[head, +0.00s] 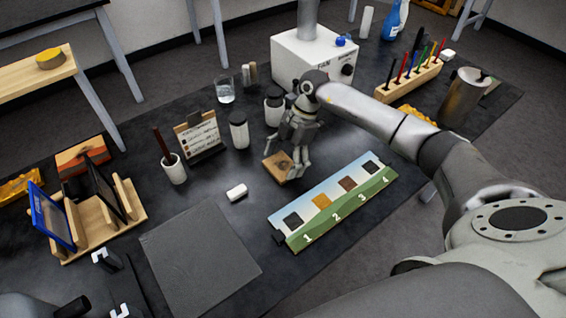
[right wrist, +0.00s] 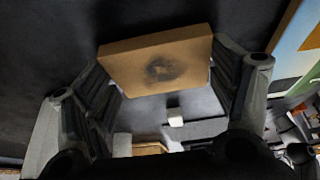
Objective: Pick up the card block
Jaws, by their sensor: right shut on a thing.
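The card block (head: 277,167) is a flat tan block with a dark smudge on its face. My right gripper (head: 290,170) is shut on it, near the middle of the dark table. In the right wrist view the block (right wrist: 157,60) sits between the two fingers (right wrist: 168,85), one at each end, with its smudged face showing. I cannot tell whether it touches the table. Dark and pale parts at the lower left of the head view look like my left gripper (head: 112,284); its jaws do not show clearly.
A numbered strip with coloured squares (head: 335,214) lies right of the block. A white eraser-like piece (head: 237,192) and a grey mat (head: 200,258) lie to the left. Jars (head: 239,130), a glass (head: 224,92) and a white box (head: 312,62) stand behind.

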